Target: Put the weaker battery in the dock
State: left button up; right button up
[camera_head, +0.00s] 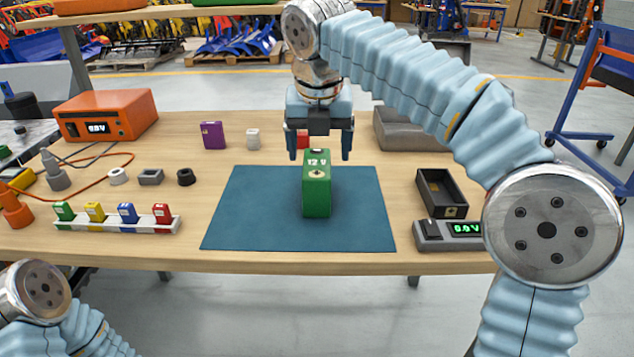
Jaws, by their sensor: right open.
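A green battery (316,195) marked "12 V" stands upright on the teal mat (235,215). My right gripper (320,155) points down at the battery's top, open, one finger at each side in the picture. I cannot tell whether the fingers touch it. A purple block (213,135) and a red block (303,140), partly hidden by the gripper, stand behind the mat; either may be a battery. An open, empty-looking black tray (430,203) and a grey unit (428,237) with a green "0.0V" display sit at the right; which is the dock is unclear. My left gripper is out of view.
An orange meter (108,115) reading "0.0V" stands at the left with cables. A white rack (105,226) holds several small coloured blocks. A white piece (253,140) and a grey box (397,130) stand at the back. The mat is clear around the battery.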

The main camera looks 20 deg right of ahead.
aim_at(317, 163)
jog(key=shift+a+b+x, duration=0.2)
jog(key=shift+b+x, duration=0.4)
jog(key=shift+x, duration=2.55)
jog(key=shift+f, duration=0.25)
grip_shut()
jog(key=shift+r, duration=0.1)
